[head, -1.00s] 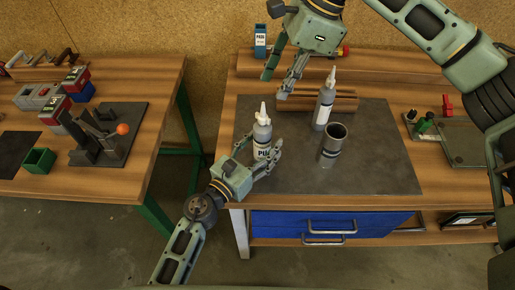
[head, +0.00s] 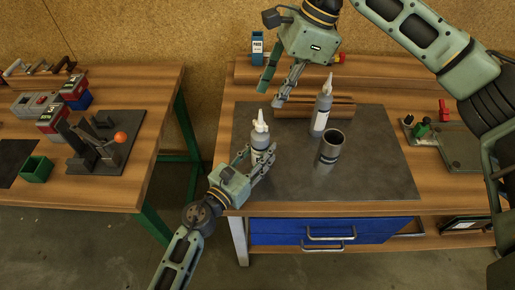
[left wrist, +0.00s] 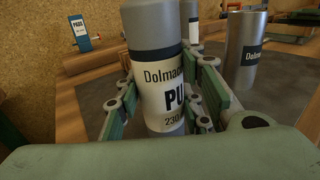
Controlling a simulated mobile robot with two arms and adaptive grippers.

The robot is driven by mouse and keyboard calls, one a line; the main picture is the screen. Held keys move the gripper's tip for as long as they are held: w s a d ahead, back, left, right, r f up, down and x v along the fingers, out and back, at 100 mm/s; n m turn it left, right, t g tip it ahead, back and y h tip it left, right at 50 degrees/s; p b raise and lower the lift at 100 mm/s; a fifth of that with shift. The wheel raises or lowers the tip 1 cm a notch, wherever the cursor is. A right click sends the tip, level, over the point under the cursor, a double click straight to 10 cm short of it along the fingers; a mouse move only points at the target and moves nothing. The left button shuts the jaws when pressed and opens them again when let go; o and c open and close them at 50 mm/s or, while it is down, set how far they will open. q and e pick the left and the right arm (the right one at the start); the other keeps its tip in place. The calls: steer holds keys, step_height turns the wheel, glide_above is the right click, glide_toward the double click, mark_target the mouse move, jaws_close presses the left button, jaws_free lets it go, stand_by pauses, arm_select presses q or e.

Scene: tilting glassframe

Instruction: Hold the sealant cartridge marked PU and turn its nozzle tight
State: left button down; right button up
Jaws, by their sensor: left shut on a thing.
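The grey sealant cartridge (head: 261,140) stands upright near the front left of the dark mat. Its white label reads PU in the left wrist view (left wrist: 163,95). Its pale nozzle (head: 261,122) points up from the top; the wrist view cuts it off. My left gripper (head: 257,164) is shut on the cartridge body from the front, with green finger pads on both sides of it; the pads also show in the wrist view (left wrist: 165,98). My right gripper (head: 271,95) is open and empty, fingers down, above and slightly right of the nozzle.
A second nozzled bottle (head: 322,116) and a metal cylinder (head: 331,148) stand to the right on the mat (head: 375,180). A wooden block (head: 290,107) lies behind. The mat's right part is clear. A side table (head: 100,195) stands left, past a gap.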

mark_target(260, 119)
steer(key=s+a+f+g+y, duration=0.1)
steer(key=s+a, duration=0.1)
steer(key=s, duration=0.1)
steer(key=s+a+f+g+y, duration=0.1)
steer(key=s+a+f+y, duration=0.1)
steer(key=s+a, duration=0.1)
steer(key=s+a+f+y, duration=0.1)
steer(key=s+a+f, duration=0.1)
steer(key=a, duration=0.1)
steer(key=shift+s+a+g, duration=0.2)
steer(key=shift+s+g, duration=0.2)
jaws_close()
steer(key=s+a+r+m+y, duration=0.2)
steer(key=s+a+m+y, duration=0.4)
steer(key=y, duration=0.3)
steer(key=d+f+m+t+h, duration=0.35)
steer(key=d+m+t, duration=0.25)
steer(key=m+t, duration=0.45)
steer(key=d+f+m+t+h, duration=0.2)
steer(key=d+f+m+t, duration=0.35)
steer(key=m, duration=0.75)
steer(key=w+a+r+t, duration=0.1)
steer(key=w+a, duration=0.2)
steer(key=w, duration=0.7)
